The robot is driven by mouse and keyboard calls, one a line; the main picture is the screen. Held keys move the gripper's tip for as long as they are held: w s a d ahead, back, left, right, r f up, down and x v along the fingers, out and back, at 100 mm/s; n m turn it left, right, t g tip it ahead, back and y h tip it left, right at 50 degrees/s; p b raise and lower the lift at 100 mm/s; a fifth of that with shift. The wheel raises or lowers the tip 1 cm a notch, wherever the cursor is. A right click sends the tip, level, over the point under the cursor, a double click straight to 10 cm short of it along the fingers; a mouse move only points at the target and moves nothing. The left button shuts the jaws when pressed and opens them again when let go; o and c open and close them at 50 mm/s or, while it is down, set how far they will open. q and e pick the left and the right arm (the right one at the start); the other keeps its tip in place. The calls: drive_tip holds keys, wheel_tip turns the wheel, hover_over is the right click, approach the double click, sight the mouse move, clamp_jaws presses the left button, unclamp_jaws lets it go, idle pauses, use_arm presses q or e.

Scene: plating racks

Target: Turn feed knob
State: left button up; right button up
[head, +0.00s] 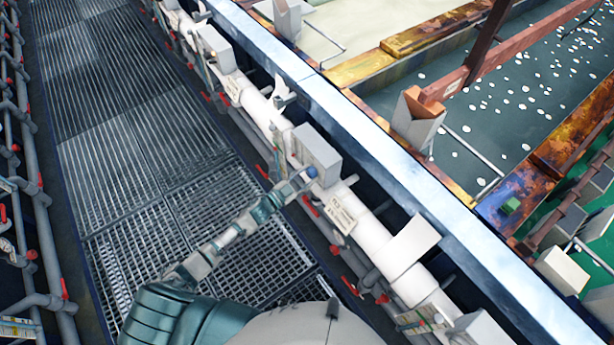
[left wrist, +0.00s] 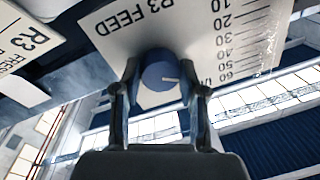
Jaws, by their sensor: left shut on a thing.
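The feed knob (left wrist: 159,72) is a round blue knob with a white front face and a short dark line on it. It sits on a white panel (left wrist: 205,50) lettered "R3 FEED" with a printed scale. In the left wrist view, the two dark fingers of my left gripper (left wrist: 162,98) are on either side of the knob and shut on it. In the head view the knob shows as a small blue spot (head: 312,172) at the end of my left arm, beside a grey box. My right gripper is in neither view.
A white pipe (head: 375,238) with valves and tags runs along the tank's pale blue edge (head: 400,170). Tanks with rusty rims and floating white balls lie to the right. The grating walkway (head: 120,160) on the left is clear. A second "R3" label plate (left wrist: 22,45) is near the gripper.

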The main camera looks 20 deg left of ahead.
use_arm(q)
drive_tip(key=shift+m, duration=0.5)
drive_tip(key=o, duration=1.1)
drive_tip(key=shift+o, duration=0.2)
drive_tip(key=v, duration=1.2)
drive_tip(key=shift+f, duration=0.15)
drive_tip(key=shift+w+a, duration=0.1)
